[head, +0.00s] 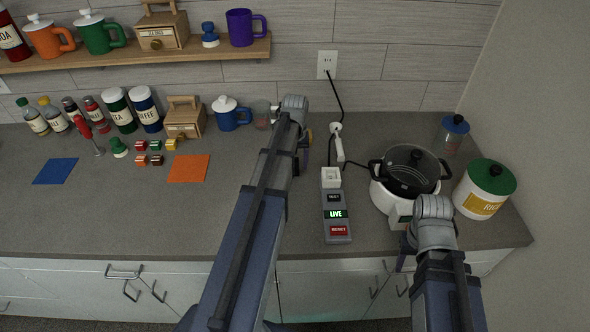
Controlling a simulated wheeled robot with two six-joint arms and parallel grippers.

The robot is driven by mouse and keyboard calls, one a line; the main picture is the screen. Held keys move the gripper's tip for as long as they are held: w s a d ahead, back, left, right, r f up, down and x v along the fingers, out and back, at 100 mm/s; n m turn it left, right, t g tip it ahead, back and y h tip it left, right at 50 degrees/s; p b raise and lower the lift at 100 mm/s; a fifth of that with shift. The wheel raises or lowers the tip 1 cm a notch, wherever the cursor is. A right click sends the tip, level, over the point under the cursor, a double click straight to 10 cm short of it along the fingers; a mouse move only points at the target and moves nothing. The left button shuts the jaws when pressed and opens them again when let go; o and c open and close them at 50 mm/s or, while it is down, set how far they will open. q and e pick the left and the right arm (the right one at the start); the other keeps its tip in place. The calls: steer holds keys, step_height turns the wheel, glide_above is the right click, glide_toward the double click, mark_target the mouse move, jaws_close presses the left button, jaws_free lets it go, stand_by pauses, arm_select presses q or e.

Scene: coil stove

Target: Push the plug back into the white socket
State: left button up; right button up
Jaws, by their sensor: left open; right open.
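A white socket (331,177) sits at the top end of a grey box (336,213) with TEST, LIVE and RESET panels; LIVE is lit green. A white plug-like piece (340,148) on black cord lies behind it on the counter; I cannot tell whether it is seated in anything. My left gripper (306,138) is open, left of this piece and apart from it, partly hidden by its own wrist. My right gripper (405,245) is open, low in front of the white stove (384,200), its fingers mostly hidden by the wrist.
A black pot (410,170) stands on the stove, beside a green-lidded jar (485,189) and a blue-lidded jar (453,134). Black cord runs up to a wall outlet (327,65). Jars and bottles line the back left. The front left counter (130,215) is clear.

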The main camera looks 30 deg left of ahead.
mark_target(295, 160)
arm_select(q)
jaws_close()
stand_by(0.3)
stand_by(0.4)
step_height(295, 160, up, 10)
steer(key=p, duration=1)
